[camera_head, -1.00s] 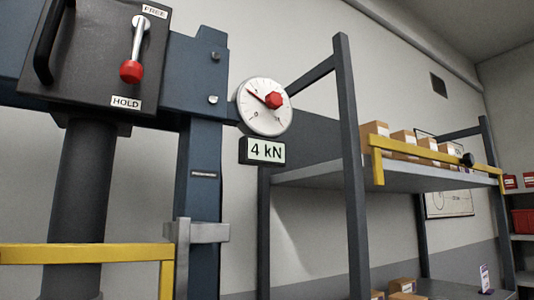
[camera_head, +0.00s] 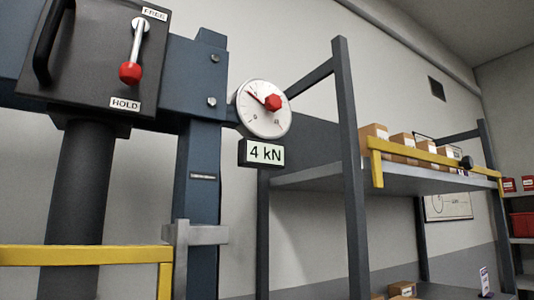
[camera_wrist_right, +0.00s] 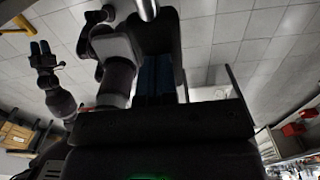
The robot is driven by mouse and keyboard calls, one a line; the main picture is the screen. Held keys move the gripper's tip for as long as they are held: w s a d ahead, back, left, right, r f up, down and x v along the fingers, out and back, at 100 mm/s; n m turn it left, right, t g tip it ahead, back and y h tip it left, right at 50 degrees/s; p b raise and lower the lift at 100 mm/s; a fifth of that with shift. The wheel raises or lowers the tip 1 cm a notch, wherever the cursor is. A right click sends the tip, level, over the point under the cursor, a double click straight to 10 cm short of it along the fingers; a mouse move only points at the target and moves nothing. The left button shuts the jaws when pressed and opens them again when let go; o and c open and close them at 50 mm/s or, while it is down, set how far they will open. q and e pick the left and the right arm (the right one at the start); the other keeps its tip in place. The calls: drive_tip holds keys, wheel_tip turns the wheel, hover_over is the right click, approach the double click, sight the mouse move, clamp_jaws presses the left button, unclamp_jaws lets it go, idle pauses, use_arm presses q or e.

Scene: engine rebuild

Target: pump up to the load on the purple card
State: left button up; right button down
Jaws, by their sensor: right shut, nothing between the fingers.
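The press gauge (camera_head: 262,108) has a white dial with a red needle pointing to the upper left and a red knob. The display (camera_head: 264,153) below it reads 4 kN. The lever (camera_head: 134,52) with a red ball hangs down toward the HOLD label (camera_head: 125,104). A small white and purple card (camera_head: 485,280) stands on the lower shelf at the right; its writing is too small to read. In the right wrist view my right gripper (camera_wrist_right: 157,76) is shut and empty, its blue fingers together. My left gripper (camera_wrist_right: 40,48) is raised at the left; its opening is unclear.
A yellow rail (camera_head: 80,254) crosses the lower left, in front of the press's dark column (camera_head: 82,195). A grey rack (camera_head: 355,180) stands right of the press, with cardboard boxes (camera_head: 401,146) behind a yellow bar (camera_head: 430,157). Red bins (camera_head: 521,224) are at the far right.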

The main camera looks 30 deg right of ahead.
use_arm(q)
drive_tip(key=shift+f, duration=0.15)
use_arm(e)
drive_tip(key=shift+f, duration=0.2)
use_arm(q)
drive_tip(key=shift+s+f+b, duration=0.35)
drive_tip(key=shift+f+b, duration=0.2)
drive_tip(key=shift+f, duration=0.1)
use_arm(e)
drive_tip(key=shift+f, duration=1)
use_arm(q)
drive_tip(key=shift+f, duration=0.1)
use_arm(e)
drive_tip(key=shift+f, duration=0.55)
use_arm(q)
drive_tip(key=shift+s+f, duration=0.15)
drive_tip(key=shift+f, duration=0.05)
use_arm(e)
drive_tip(key=shift+r, duration=0.15)
